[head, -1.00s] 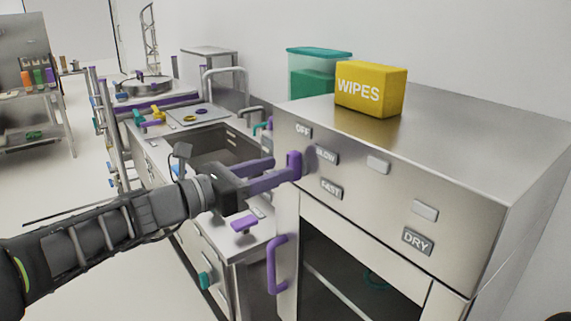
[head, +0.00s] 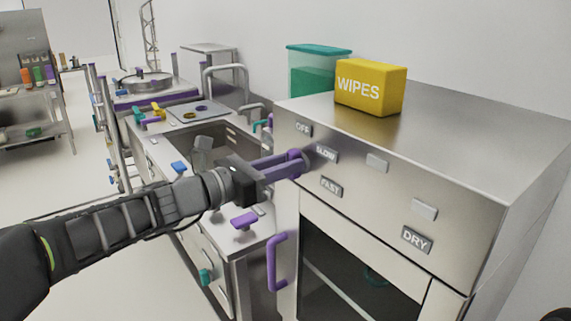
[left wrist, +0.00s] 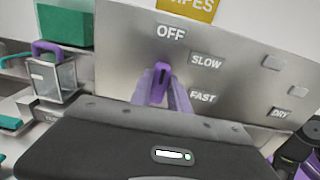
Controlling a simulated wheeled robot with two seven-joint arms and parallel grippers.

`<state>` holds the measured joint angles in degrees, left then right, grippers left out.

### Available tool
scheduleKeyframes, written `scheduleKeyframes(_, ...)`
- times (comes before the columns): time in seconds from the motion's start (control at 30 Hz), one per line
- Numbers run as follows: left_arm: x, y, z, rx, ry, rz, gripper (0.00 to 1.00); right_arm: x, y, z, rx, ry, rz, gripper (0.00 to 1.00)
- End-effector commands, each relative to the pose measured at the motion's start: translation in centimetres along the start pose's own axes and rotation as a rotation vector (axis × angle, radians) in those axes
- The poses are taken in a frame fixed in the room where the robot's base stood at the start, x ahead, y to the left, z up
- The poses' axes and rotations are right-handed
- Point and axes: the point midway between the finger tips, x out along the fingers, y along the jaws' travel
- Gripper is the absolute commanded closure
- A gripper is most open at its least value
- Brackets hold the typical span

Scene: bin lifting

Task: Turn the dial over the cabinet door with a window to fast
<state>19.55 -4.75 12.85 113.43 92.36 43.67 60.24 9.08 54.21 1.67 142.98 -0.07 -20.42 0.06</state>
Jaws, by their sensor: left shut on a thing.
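The purple dial (left wrist: 160,84) sits on the steel front of the cabinet (head: 460,240), above its door with a dark window (head: 350,268). My left gripper (head: 293,164) is shut on the dial, a purple finger on each side in the left wrist view. Beside the dial are the labels OFF (head: 303,129), SLOW (head: 325,155) and FAST (head: 331,187). In the left wrist view the dial stands nearly upright below OFF, with SLOW and FAST to its right. The fingers partly hide the dial in the head view.
A purple door handle (head: 276,262) sticks out below the dial. A yellow WIPES box (head: 371,88) stands on the cabinet top, with a green container (head: 318,72) behind it. A sink counter (head: 165,140) with coloured knobs runs to the left. DRY (head: 417,240) labels the right.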

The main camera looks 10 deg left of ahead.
Motion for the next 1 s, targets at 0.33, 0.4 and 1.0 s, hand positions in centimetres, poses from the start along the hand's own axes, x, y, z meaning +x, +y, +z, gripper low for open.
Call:
scheduleKeyframes(0.33, 0.0, 0.0, 0.0, 0.0, 0.0, 0.0, 1.0, 0.0, 0.0, 0.0, 0.0, 0.0, 0.0, 0.64)
scheduleKeyframes(0.4, 0.0, 0.0, 0.0, 0.001, 0.0, 0.0, 1.0, 0.0, 0.0, 0.0, 0.0, 0.0, 0.0, 0.64)
scheduleKeyframes(1.0, 0.0, -0.2, -0.5, 0.208, -0.002, 0.0, 1.0, 3.4, 1.3, 0.0, 0.0, 0.002, 0.0, 0.64)
